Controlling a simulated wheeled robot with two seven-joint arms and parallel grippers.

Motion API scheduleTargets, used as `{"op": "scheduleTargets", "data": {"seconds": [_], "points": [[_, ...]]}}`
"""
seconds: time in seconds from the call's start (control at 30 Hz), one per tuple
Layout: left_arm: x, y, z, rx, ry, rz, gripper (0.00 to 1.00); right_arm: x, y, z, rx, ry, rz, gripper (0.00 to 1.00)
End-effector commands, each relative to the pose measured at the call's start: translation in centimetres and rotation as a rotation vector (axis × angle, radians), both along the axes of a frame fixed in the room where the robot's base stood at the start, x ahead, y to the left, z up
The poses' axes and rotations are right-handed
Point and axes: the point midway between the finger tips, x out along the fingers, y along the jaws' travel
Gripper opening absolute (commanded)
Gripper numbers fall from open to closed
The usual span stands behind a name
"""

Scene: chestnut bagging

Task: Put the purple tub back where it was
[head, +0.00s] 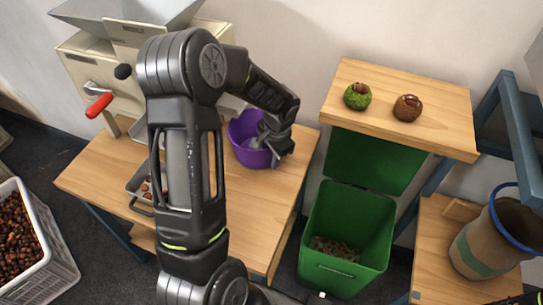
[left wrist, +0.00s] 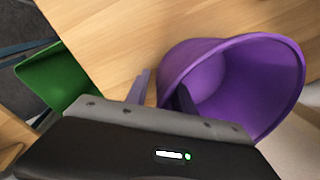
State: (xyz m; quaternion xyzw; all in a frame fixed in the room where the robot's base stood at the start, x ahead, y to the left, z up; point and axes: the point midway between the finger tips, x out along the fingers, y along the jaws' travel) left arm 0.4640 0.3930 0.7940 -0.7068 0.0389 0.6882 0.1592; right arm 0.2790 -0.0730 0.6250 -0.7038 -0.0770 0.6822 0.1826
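The purple tub (head: 247,150) is empty as far as I can see and stands at the right part of the wooden table, beside the machine. It also shows in the left wrist view (left wrist: 285,75). My left gripper (head: 276,146) is at the tub's right side, reaching down over its rim. In the left wrist view, one finger of the left gripper (left wrist: 162,92) is inside the tub and the other outside, with the wall between them. Wood shows between the outer finger and the wall, so the gripper looks open. My right gripper is not in view.
A green bin (head: 347,225) with its lid raised stands right of the table (head: 285,185). A shelf (head: 440,130) above it holds a green husk and a brown ball. A metal tray (head: 135,185), a crate of chestnuts (head: 55,260) and a blue-rimmed sack (head: 490,245) surround.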

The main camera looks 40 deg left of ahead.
Motion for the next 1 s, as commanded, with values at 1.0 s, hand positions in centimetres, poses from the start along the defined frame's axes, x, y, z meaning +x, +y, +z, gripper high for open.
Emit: {"op": "scheduleTargets", "data": {"seconds": [1.0], "points": [[-0.6,-2.0,12.2,0.000,0.000,-0.001,0.29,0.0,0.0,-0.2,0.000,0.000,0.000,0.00]]}}
